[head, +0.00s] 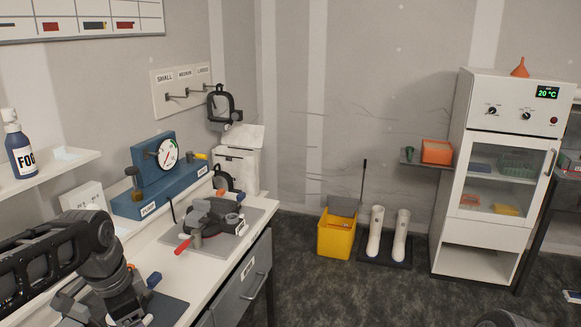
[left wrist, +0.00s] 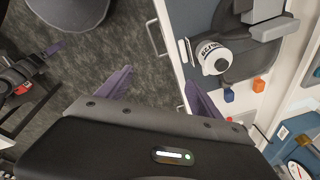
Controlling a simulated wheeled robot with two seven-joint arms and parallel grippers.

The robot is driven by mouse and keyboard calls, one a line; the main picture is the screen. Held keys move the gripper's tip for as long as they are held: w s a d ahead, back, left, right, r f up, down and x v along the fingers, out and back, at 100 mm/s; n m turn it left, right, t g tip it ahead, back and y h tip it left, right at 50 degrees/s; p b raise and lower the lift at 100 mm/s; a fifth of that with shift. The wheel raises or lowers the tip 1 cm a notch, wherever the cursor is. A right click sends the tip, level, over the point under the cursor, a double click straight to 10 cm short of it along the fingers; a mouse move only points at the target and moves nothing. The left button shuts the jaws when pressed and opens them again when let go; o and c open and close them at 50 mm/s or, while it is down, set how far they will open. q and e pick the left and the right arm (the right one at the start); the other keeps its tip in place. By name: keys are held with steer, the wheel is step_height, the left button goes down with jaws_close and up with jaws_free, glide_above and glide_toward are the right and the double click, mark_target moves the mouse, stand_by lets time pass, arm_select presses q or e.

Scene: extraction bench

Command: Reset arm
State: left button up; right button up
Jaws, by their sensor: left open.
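My left arm (head: 95,245) comes in from the left in the head view and bends down over the near end of the white bench. My left gripper shows in the left wrist view (left wrist: 158,95), with its two purple fingers spread apart and nothing between them. The bare floor and the bench's edge lie beyond the fingers. A dark arm part with a small purple piece, probably of my right arm (left wrist: 22,82), shows at the left of the left wrist view. Its jaw state is unclear.
The bench (head: 140,245) carries a grey fixture with a red handle (head: 205,215) and a blue pump with a gauge (head: 155,170). A yellow bucket (head: 337,237), white boots (head: 387,235) and a white oven cabinet (head: 490,215) stand farther off. Floor between is clear.

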arm_select(q)
steer(key=w+d+f+n+t+h, duration=0.25)
steer(key=w+d+f+n, duration=0.25)
steer(key=w+d+f, duration=0.35)
steer(key=s+d+f+n, duration=0.2)
steer(key=d+f, duration=0.1)
steer(key=f, duration=0.4)
steer(key=s+d+f+n, duration=0.2)
steer(key=d+f, duration=0.2)
steer(key=f, duration=0.3)
steer(key=s+d+f+n+g, duration=0.1)
steer(key=s+d+f, duration=0.1)
steer(key=s+f, duration=0.4)
steer(key=s+d+f+g, duration=0.2)
steer(key=s+f, duration=0.4)
steer(key=s, duration=0.4)
steer(key=s+d+f+n+g+h, duration=0.1)
steer(key=s+d+f, duration=0.3)
steer(key=s+f, duration=0.2)
steer(key=shift+s+d+f+n, duration=0.15)
steer(key=shift+s+d+n, duration=0.15)
steer(key=shift+s, duration=0.95)
steer(key=shift+a, duration=0.15)
